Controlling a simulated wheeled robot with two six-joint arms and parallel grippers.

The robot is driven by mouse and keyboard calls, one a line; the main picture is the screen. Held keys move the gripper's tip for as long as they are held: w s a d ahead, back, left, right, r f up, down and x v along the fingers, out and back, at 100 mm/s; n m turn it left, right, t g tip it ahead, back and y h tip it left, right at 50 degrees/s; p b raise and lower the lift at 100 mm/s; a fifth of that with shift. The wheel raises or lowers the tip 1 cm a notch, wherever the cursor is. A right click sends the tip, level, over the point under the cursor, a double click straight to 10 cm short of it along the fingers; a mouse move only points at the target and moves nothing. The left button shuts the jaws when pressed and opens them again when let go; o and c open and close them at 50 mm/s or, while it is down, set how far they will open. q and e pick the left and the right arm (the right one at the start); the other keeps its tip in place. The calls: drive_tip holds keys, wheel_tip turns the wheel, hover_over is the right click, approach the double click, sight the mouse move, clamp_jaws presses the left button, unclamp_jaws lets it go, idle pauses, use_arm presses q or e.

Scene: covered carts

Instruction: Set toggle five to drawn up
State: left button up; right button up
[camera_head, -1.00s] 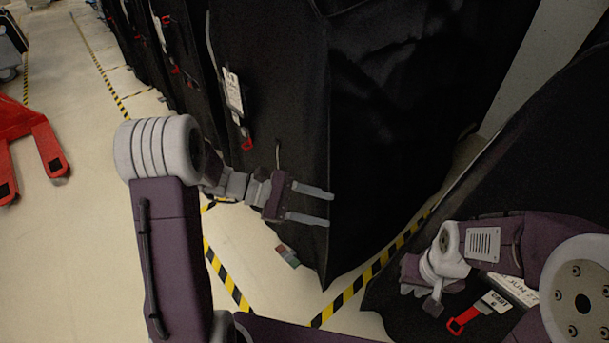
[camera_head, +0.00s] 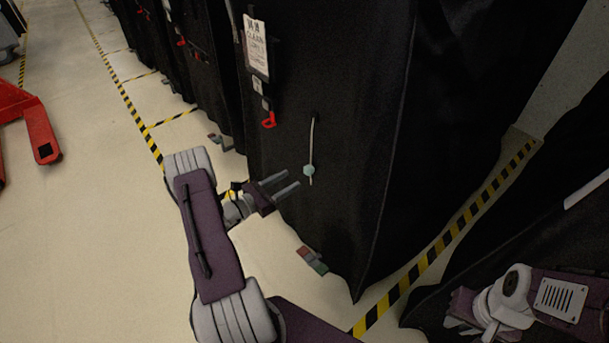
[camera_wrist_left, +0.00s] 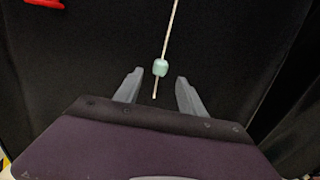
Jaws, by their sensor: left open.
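A pale green toggle (camera_head: 309,171) sits low on a thin light cord (camera_head: 312,140) that hangs down the front of a black covered cart (camera_head: 350,110). A short cord end shows below the toggle. In the left wrist view the toggle (camera_wrist_left: 160,68) is just beyond the fingertips, roughly midway between them. My left gripper (camera_head: 287,181) is open and empty, to the left of the toggle and slightly lower. My right gripper (camera_head: 470,325) is at the lower right in the head view, and its fingers are not clear enough to judge.
A white label (camera_head: 256,47) and a red tag (camera_head: 269,120) hang on the cart left of the cord. A coloured block (camera_head: 312,260) lies by the cart's foot. Other black covered carts (camera_head: 215,60) stand behind. A red pallet jack (camera_head: 35,125) is at far left. Open floor lies left.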

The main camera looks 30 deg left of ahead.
sight(305, 171)
use_arm(q)
drive_tip(key=b+x, duration=0.1)
drive_tip(key=x, duration=0.5)
drive_tip(key=shift+w+d+f+b, duration=0.15)
drive_tip(key=shift+b, duration=0.2)
drive_tip(key=shift+w+d, duration=0.15)
drive_tip(key=shift+w, duration=0.2)
clamp_jaws()
idle(0.6)
